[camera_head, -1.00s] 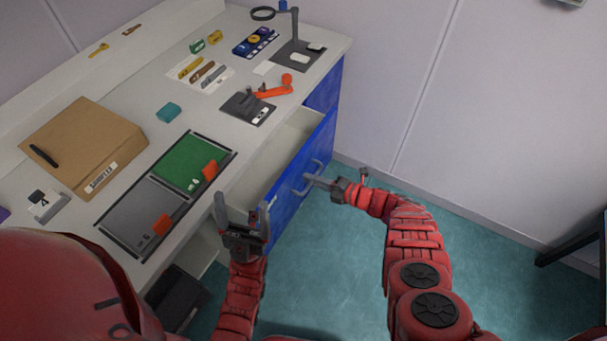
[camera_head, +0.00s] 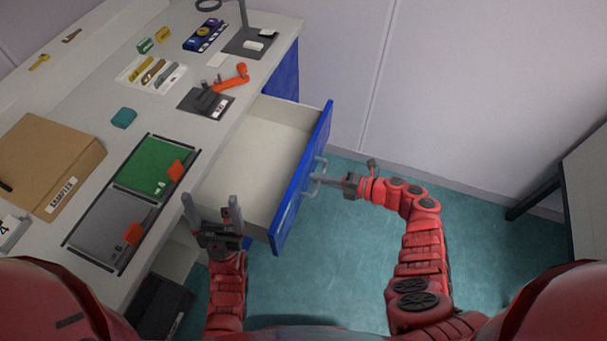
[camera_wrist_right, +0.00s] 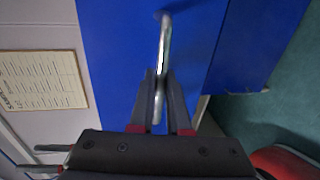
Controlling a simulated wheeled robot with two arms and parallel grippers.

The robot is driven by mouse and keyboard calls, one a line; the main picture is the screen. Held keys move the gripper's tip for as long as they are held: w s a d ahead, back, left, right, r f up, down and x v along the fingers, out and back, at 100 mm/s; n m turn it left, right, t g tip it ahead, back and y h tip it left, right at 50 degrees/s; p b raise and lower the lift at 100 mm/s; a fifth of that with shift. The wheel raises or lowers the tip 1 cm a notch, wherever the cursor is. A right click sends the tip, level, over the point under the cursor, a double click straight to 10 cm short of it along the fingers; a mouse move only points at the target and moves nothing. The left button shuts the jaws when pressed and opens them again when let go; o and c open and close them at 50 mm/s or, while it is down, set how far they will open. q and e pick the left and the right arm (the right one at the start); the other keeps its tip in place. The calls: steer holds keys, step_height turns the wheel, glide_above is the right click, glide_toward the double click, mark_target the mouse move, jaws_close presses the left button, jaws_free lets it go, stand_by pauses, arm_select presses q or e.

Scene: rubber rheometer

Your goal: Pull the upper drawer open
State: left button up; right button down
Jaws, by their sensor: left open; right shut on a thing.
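The upper drawer (camera_head: 262,160) stands well open from the workbench, and its pale inside looks empty. Its blue front (camera_head: 302,180) carries a metal handle (camera_head: 313,178). My right gripper (camera_head: 318,178) is shut on the handle. In the right wrist view the two fingers close around the handle bar (camera_wrist_right: 163,60) in front of the blue panel. My left gripper (camera_head: 212,212) is open and empty, with its fingers pointing up, at the near corner of the drawer in the head view; I cannot tell whether it touches.
The bench top (camera_head: 95,125) bears a cardboard box (camera_head: 55,160), a green and grey tray (camera_head: 150,170), a teal block (camera_head: 123,118) and an orange-handled device (camera_head: 215,95). A dark table (camera_head: 590,180) stands at the right. The floor between is clear.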

steer(key=f+b+v, duration=0.1)
steer(key=v, duration=0.6)
steer(key=shift+f+b, duration=0.3)
steer(key=shift+b, duration=0.05)
steer(key=shift+d, duration=0.1)
steer(key=c, duration=0.9)
jaws_free()
steer(key=shift+b+v, duration=3.1)
steer(key=shift+v, duration=5.6)
